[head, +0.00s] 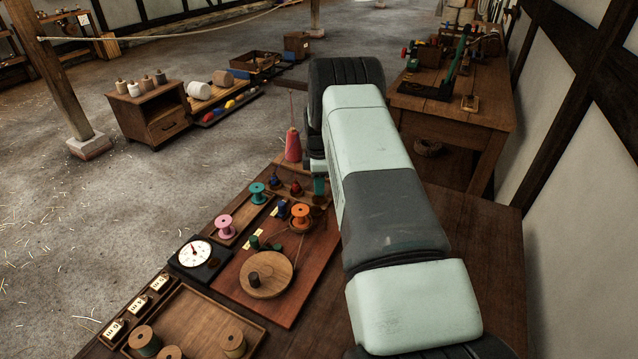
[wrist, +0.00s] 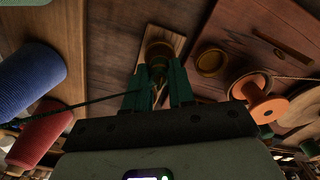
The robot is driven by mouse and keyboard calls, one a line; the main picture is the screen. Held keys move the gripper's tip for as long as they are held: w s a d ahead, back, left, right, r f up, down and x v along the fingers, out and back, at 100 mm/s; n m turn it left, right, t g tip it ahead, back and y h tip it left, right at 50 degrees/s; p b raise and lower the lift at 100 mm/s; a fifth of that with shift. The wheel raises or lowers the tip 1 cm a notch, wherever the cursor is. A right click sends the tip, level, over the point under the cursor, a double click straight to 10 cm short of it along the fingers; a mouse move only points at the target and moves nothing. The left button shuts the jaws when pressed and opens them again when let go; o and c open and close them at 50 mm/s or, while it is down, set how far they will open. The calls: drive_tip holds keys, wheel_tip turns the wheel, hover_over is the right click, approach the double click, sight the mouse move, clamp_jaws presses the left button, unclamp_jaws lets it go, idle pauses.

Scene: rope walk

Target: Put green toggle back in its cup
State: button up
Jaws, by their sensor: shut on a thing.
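My gripper (wrist: 158,88) points down in the wrist view, its green fingers shut on a small dark green piece (wrist: 158,70), which looks like the green toggle. Its lower end is hard to make out in shadow. A round brown cup (wrist: 158,48) on a light wood strip (wrist: 176,42) lies right at the fingertips, in line with the held piece. I cannot tell whether the piece is inside the cup or just above it. In the head view my gripper (head: 319,186) is mostly hidden by my arm, and the held toggle cannot be made out.
Another round cup (wrist: 210,60) sits beside the strip, next to an orange spool (wrist: 258,98). Blue (wrist: 30,80) and red (wrist: 42,132) thread cones stand close on the left. A dial (head: 195,253), a pink spool (head: 226,226) and a wooden disc (head: 266,274) crowd the bench.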

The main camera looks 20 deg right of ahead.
drive_tip(key=shift+f, duration=0.1)
idle(0.5)
drive_tip(key=shift+f, duration=0.8)
drive_tip(key=shift+f, duration=0.1)
drive_tip(key=o, duration=1.3)
drive_tip(key=shift+c, duration=0.2)
drive_tip(key=shift+r, duration=4)
